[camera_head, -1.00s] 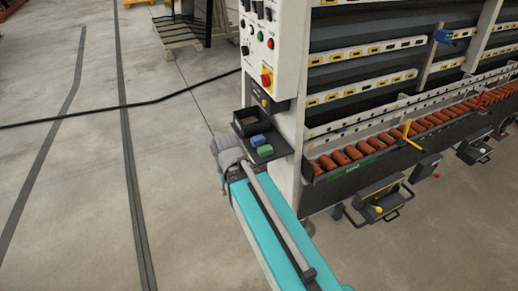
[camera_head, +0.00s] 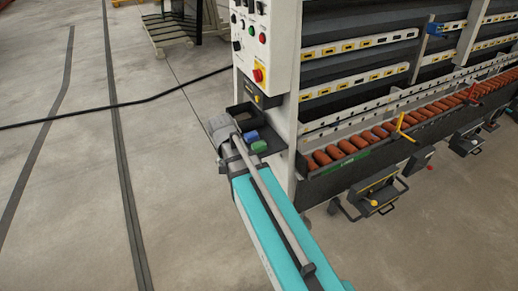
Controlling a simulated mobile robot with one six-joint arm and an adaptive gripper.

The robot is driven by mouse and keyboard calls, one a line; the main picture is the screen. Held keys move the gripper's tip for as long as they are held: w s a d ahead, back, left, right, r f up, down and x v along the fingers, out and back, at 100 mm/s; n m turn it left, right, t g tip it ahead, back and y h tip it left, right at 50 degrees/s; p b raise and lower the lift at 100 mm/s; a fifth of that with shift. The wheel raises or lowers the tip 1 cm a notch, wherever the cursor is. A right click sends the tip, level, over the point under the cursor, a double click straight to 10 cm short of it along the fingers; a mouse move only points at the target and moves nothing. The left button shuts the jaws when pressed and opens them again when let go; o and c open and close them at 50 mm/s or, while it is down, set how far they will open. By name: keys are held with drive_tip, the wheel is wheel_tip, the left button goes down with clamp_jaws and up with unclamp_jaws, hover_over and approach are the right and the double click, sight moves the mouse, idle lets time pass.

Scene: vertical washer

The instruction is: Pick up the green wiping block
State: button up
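The small green block (camera_head: 259,145) lies on a dark shelf tray (camera_head: 272,139) on the near left end of the washer. A blue block (camera_head: 251,136) lies right behind it on the same tray. My teal arm (camera_head: 262,228) reaches up from the bottom of the picture. Its grey far end (camera_head: 220,130) is just left of the tray, apart from the green block in the picture. My gripper's fingers cannot be made out; they are hidden behind or beyond the arm's end.
A dark open bin (camera_head: 241,116) sits behind the blocks. The white control panel (camera_head: 247,45) rises above the tray. The washer's roller conveyor (camera_head: 375,138) runs off right. Open floor lies to the left, with a black cable (camera_head: 130,104) across it.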

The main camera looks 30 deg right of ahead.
sight(258, 145)
drive_tip(key=w+d+m+h+b, duration=0.1)
drive_tip(key=w+d+m, duration=0.5)
drive_tip(key=w, duration=0.3)
drive_tip(key=w+d+f+m+h+b, duration=0.1)
drive_tip(key=w+d+m+h, duration=0.1)
drive_tip(key=w+d+m, duration=0.4)
drive_tip(key=w+d, duration=0.1)
drive_tip(key=w, duration=0.2)
drive_tip(key=shift+w+m, duration=0.15)
drive_tip(key=shift+m, duration=0.25)
drive_tip(key=shift+f, duration=0.2)
drive_tip(key=b+x, duration=0.7)
drive_tip(key=shift+d+f+b, duration=0.25)
drive_tip(key=shift+f+b, duration=0.05)
drive_tip(key=shift+d+f+b, duration=0.15)
drive_tip(key=shift+f+b, duration=0.15)
drive_tip(key=shift+d+b+x, duration=0.2)
drive_tip(key=shift+b+x, duration=0.95)
drive_tip(key=shift+x, duration=0.15)
drive_tip(key=shift+d+b+x, duration=0.25)
drive_tip(key=shift+b+x, duration=0.85)
drive_tip(key=shift+x, duration=0.15)
drive_tip(key=shift+s+r, duration=0.15)
drive_tip(key=shift+s, duration=0.05)
